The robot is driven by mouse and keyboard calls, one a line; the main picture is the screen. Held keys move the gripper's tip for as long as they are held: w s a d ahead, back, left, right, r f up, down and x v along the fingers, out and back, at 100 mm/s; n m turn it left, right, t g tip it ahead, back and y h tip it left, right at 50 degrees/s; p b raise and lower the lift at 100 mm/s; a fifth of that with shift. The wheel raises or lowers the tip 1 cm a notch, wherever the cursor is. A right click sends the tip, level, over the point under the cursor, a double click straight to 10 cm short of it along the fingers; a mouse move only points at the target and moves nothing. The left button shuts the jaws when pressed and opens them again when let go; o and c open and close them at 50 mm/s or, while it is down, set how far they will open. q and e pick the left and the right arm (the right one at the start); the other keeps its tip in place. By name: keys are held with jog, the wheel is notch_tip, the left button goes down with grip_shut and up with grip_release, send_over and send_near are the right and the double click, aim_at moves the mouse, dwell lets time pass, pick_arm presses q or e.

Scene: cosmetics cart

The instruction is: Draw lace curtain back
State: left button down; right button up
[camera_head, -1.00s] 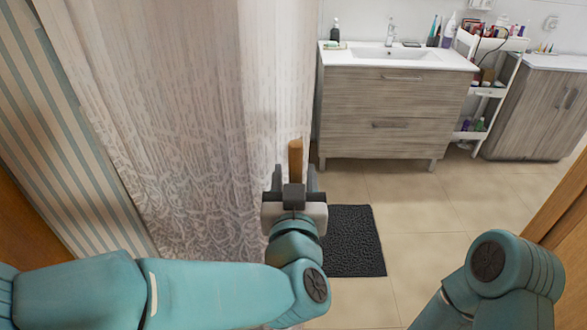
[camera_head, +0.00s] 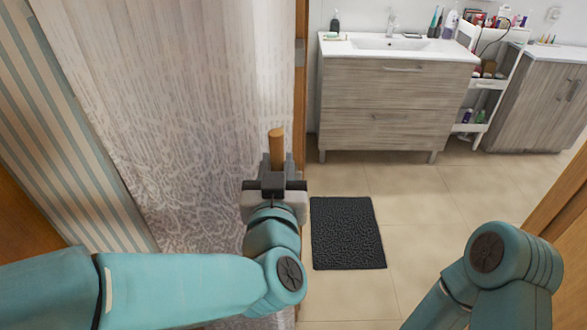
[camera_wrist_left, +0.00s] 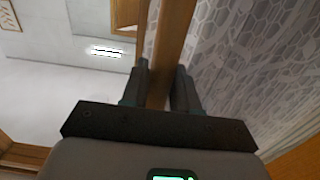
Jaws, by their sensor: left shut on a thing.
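The white lace curtain (camera_head: 190,110) hangs in folds at the left of the head view, with a leafy pattern low down. It also shows in the left wrist view (camera_wrist_left: 250,60). My left gripper (camera_head: 275,165) is at the curtain's right edge, shut on a brown wooden rod (camera_head: 277,143). In the left wrist view the rod (camera_wrist_left: 168,55) runs up between the two fingers, beside the curtain. Whether the rod is fastened to the cloth is unclear. My right arm shows at the lower right, but its gripper is out of view.
A brown upright post (camera_head: 300,90) stands just right of the curtain edge. Beyond are a sink cabinet (camera_head: 390,110), a white cart (camera_head: 487,85) with bottles and a second cabinet (camera_head: 540,100). A dark mat (camera_head: 347,235) lies on the tiled floor. A striped wall (camera_head: 60,130) is at left.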

pick_arm(q)
jog(key=shift+a, duration=1.1)
pick_arm(e)
jog(key=shift+f, duration=0.3)
pick_arm(q)
jog(key=c, duration=1)
grip_release()
pick_arm(e)
jog(key=shift+s, duration=0.1)
